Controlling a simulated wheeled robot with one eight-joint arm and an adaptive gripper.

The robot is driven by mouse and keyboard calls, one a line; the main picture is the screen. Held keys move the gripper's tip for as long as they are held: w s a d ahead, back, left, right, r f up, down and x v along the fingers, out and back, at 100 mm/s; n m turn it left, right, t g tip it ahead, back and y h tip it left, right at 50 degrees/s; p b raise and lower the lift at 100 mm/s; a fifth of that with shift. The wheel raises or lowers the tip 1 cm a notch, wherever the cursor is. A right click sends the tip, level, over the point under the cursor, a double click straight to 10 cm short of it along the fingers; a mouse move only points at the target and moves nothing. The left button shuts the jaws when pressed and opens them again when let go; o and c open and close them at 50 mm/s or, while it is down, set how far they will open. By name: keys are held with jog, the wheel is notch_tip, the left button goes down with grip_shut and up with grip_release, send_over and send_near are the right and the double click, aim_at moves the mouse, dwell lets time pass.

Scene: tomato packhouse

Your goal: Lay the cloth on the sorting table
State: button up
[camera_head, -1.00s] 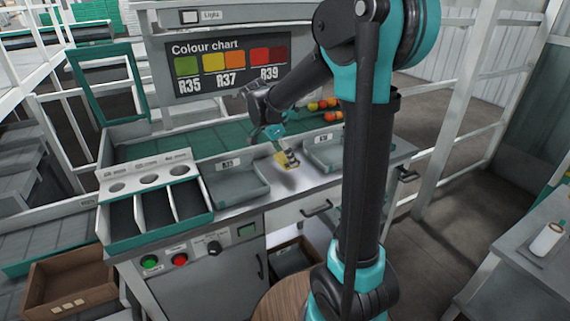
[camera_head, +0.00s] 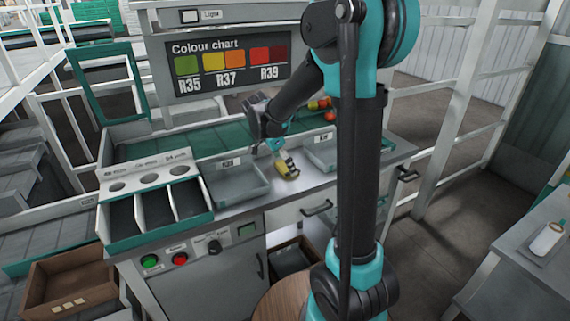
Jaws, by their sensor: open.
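The yellow cloth (camera_head: 284,173) is at the tips of my gripper (camera_head: 287,165), over the bare strip of the sorting table (camera_head: 300,193) between two grey trays. The cloth looks small and bunched, and it appears to be on or very near the table surface. My gripper points down at it with its fingers apart on either side. Whether the fingers touch the cloth is too small to tell.
A grey tray (camera_head: 236,199) stands left of the cloth and another grey tray (camera_head: 320,163) to its right. A three-slot bin (camera_head: 128,246) is farther left. Red tomatoes (camera_head: 322,104) lie on the green belt (camera_head: 205,146) behind. A bottle (camera_head: 546,240) stands on the right-hand table.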

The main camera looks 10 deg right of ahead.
jog(key=v, duration=1.2)
jog(key=shift+r, duration=0.2)
jog(key=shift+d, duration=0.1)
